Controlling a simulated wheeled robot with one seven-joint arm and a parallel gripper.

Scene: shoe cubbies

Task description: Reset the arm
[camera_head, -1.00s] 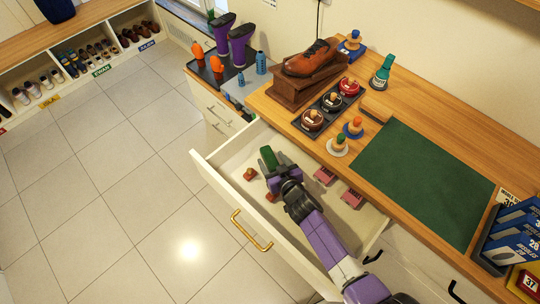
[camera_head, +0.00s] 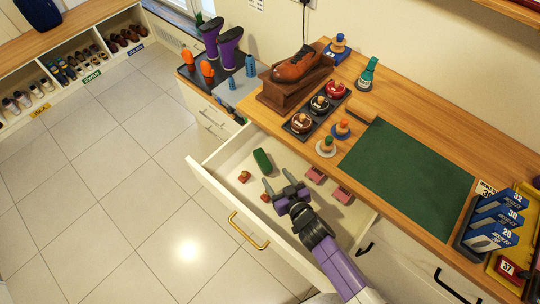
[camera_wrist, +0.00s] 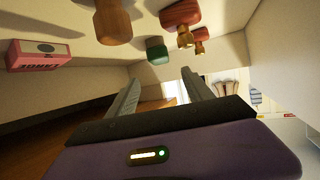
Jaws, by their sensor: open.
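My gripper (camera_head: 280,182) is open and empty, over the inside of the open drawer (camera_head: 222,172). Its two fingers also show in the wrist view (camera_wrist: 160,92), apart with nothing between them. A green object (camera_head: 262,161) lies in the drawer just beyond the fingertips, apart from them; a green-ended item also shows in the wrist view (camera_wrist: 156,50). Small reddish items (camera_head: 244,176) lie to the left of my gripper. Pink boxes (camera_head: 343,195) lie to its right, and one shows in the wrist view (camera_wrist: 38,54).
The drawer's front with a brass handle (camera_head: 249,231) stands out over the tiled floor (camera_head: 110,200). The wooden counter above holds a brown shoe on a stand (camera_head: 290,90), polish tins (camera_head: 320,104), a green mat (camera_head: 408,170) and blue boxes (camera_head: 497,222). The floor at left is clear.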

